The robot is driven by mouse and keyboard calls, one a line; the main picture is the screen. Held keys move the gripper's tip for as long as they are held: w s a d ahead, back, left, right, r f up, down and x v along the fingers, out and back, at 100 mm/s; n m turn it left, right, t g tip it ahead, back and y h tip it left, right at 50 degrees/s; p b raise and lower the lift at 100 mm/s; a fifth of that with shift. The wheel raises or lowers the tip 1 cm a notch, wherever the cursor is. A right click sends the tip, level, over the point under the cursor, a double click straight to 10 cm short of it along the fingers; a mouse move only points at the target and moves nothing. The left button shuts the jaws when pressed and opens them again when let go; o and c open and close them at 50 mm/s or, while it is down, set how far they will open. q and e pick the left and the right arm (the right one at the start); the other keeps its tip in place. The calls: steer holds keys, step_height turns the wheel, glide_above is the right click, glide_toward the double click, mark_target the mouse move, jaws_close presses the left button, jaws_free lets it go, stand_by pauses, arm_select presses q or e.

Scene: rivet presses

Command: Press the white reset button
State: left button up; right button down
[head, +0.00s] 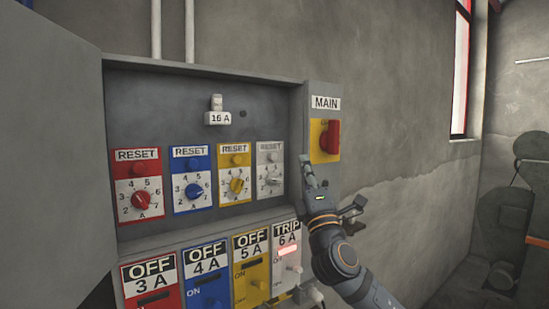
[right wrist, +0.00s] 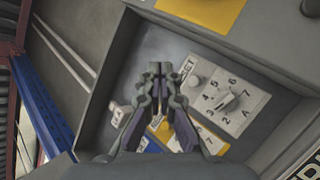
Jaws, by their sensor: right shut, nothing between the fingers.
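The white reset button (head: 272,157) sits at the top of the white RESET panel (head: 262,184), rightmost in a row of reset panels inside the open cabinet. Its dial lies below it. In the right wrist view the white button (right wrist: 194,80) shows just right of the fingertips, and the white panel (right wrist: 243,90) is beyond it. My right gripper (head: 306,163) is shut and empty, right of the white panel at the cabinet's right edge. It also shows in the right wrist view (right wrist: 161,72), pointing into the cabinet. I cannot tell its distance to the button. My left gripper is out of view.
Red (head: 139,184), blue (head: 191,179) and yellow (head: 235,172) reset panels stand to the left. Below, the white breaker (head: 288,261) reads TRIP 6A; the other breakers read OFF. The MAIN red switch (head: 331,138) is above my right gripper. The open door (head: 50,150) blocks the left.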

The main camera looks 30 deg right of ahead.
mark_target(273, 157)
steer(key=w+p, duration=0.3)
steer(key=w, duration=0.6)
steer(key=shift+a+y, duration=0.3)
steer(key=shift+a, duration=0.05)
steer(key=shift+w+f, duration=0.1)
stand_by(1.0)
steer(key=shift+w, duration=0.3)
